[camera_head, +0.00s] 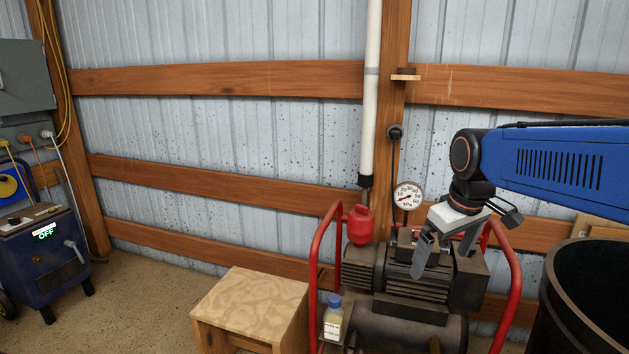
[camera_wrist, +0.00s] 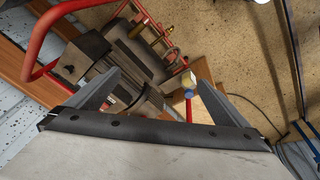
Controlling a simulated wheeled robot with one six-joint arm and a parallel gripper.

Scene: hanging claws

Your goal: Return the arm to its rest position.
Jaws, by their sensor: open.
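My gripper (camera_head: 441,262) is open and empty, pointing down above the compressor (camera_head: 418,280) in the head view. My blue arm reaches in from the right edge. In the wrist view the two fingers of my gripper (camera_wrist: 152,88) stand apart, with the compressor (camera_wrist: 115,62) below them. I cannot tell how much room is between the fingertips and the compressor.
A red tubular frame (camera_head: 313,275) surrounds the compressor. A pressure gauge (camera_head: 408,196) and a red cap (camera_head: 361,224) stand close to my gripper. A black barrel (camera_head: 590,300) is right, a wooden stool (camera_head: 250,300) left. Open floor (camera_head: 150,295) lies further left.

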